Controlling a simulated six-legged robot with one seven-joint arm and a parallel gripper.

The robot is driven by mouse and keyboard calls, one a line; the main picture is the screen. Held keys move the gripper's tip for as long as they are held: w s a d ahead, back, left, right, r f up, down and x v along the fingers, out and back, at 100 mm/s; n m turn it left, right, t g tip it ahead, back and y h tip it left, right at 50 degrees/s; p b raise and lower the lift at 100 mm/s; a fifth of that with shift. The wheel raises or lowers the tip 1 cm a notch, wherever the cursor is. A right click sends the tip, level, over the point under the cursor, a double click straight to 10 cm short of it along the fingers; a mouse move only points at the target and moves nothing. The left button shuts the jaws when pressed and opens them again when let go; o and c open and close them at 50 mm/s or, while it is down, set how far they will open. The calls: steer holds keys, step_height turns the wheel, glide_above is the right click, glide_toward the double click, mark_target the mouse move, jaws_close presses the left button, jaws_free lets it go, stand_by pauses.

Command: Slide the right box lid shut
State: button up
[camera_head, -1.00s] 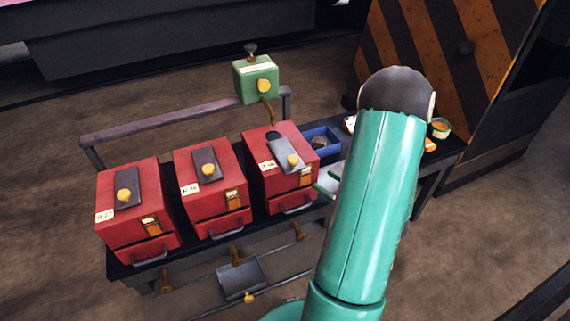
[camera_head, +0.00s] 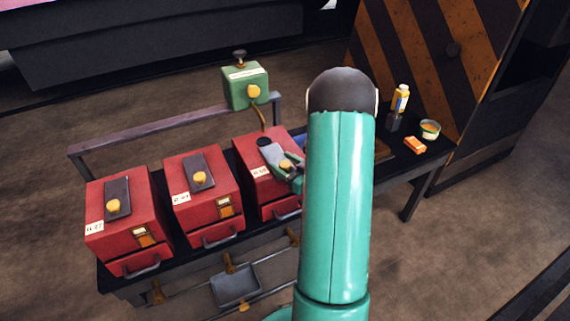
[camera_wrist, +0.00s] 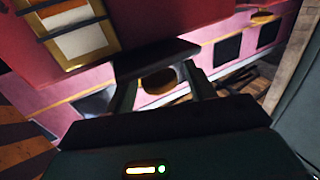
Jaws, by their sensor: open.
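The right red box (camera_head: 251,180) is the third in a row on the dark bench. Its grey sliding lid (camera_head: 270,153) lies on the sloping top, with a dark round spot (camera_head: 264,142) showing at its upper left end. A brass knob (camera_head: 286,166) sits on the lid. My gripper (camera_head: 284,169) is open at this lid, its fingers on either side of the knob. In the wrist view my gripper (camera_wrist: 160,84) also shows both fingers apart, with a brass knob (camera_wrist: 158,80) between them. I cannot tell whether they touch it.
The middle red box (camera_head: 203,195) and left red box (camera_head: 128,220) have lids with knobs. A green box (camera_head: 245,86) stands behind on a rail. My arm hides the bench's middle.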

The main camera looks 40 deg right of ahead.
mark_target(276, 157)
jaws_close()
steer(key=w, duration=0.2)
steer(key=w+d, duration=0.1)
steer(key=w, duration=0.1)
steer(key=w+d, duration=0.1)
steer(key=w, duration=0.1)
steer(key=shift+w+r, duration=0.1)
steer(key=shift+w, duration=0.1)
